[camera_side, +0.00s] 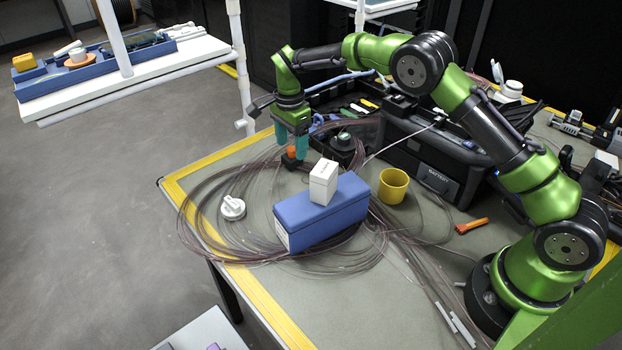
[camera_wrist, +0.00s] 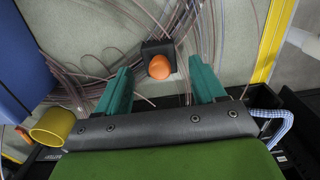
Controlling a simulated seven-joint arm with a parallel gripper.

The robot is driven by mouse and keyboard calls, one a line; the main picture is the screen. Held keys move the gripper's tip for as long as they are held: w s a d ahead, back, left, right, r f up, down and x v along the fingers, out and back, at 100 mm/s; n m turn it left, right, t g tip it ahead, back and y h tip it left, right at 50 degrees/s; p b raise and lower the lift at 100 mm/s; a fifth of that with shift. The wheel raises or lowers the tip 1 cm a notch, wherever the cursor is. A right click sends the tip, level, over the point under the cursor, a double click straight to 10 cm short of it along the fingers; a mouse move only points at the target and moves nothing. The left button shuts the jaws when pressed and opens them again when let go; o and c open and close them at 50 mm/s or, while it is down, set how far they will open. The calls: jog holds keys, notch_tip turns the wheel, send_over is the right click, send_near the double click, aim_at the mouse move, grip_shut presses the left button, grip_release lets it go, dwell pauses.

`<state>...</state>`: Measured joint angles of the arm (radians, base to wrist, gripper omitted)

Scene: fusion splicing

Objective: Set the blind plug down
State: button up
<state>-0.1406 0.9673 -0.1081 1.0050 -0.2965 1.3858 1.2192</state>
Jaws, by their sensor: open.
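The blind plug, as far as I can tell, is the orange-topped piece with a square black base (camera_side: 291,155) on the table among the loose cables. In the wrist view its orange dome (camera_wrist: 160,66) and black base show between and just beyond the two teal fingertips. My gripper (camera_side: 291,143) is open and points down at it from above. In the wrist view the fingers of my gripper (camera_wrist: 161,78) are apart, with a visible gap on both sides of the orange dome. The underside of the piece is hidden.
A blue box (camera_side: 322,212) with a white carton (camera_side: 323,182) on top stands close by. A yellow cup (camera_side: 392,187), a white round cap (camera_side: 232,208) and an orange-handled tool (camera_side: 471,226) lie around. A black tool case (camera_side: 430,150) stands behind. Coiled cables cover much of the table.

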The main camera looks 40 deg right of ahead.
aim_at(292, 148)
jog(key=s+d+r+n+t, duration=0.1)
jog(key=s+r+n, duration=0.15)
jog(key=r, duration=0.65)
jog(key=s+d+r+n+t, duration=0.1)
jog(key=s+r, duration=0.2)
jog(key=r, duration=0.6)
jog(key=s+r+n+t+y, duration=0.2)
jog(key=s+r+n, duration=0.3)
jog(key=s, duration=0.5)
jog(key=s+f+n+t, duration=0.3)
jog(key=s+n, duration=0.2)
jog(key=s, duration=1.2)
jog(key=shift+s+a, duration=0.15)
jog(key=shift+s, duration=0.05)
